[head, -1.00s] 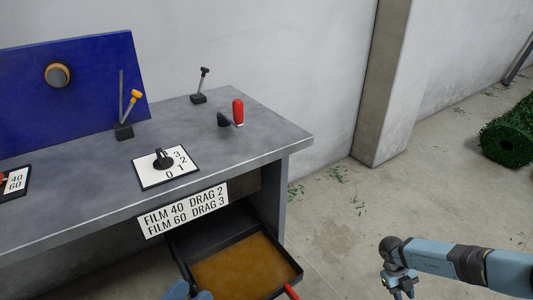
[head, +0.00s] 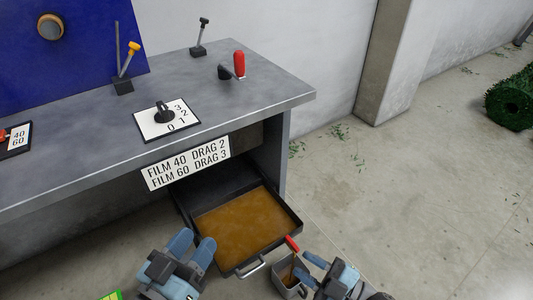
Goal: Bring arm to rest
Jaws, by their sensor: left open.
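My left gripper (head: 191,246) is at the bottom of the head view, left of the pulled-out tray's front corner. Its two blue fingers are apart with nothing seen between them. My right gripper (head: 303,266) is low in the view, just right of a small grey cup (head: 280,289) with brown contents. Its blue fingers point left toward the cup's rim. Whether they touch or grip it, I cannot tell.
The tray (head: 249,268), filled with brown liquid, juts out under the grey bench (head: 75,185). A red handle (head: 292,243) shows by the tray's front right corner. The bench top carries a dial (head: 165,112) and several levers. Open floor lies to the right.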

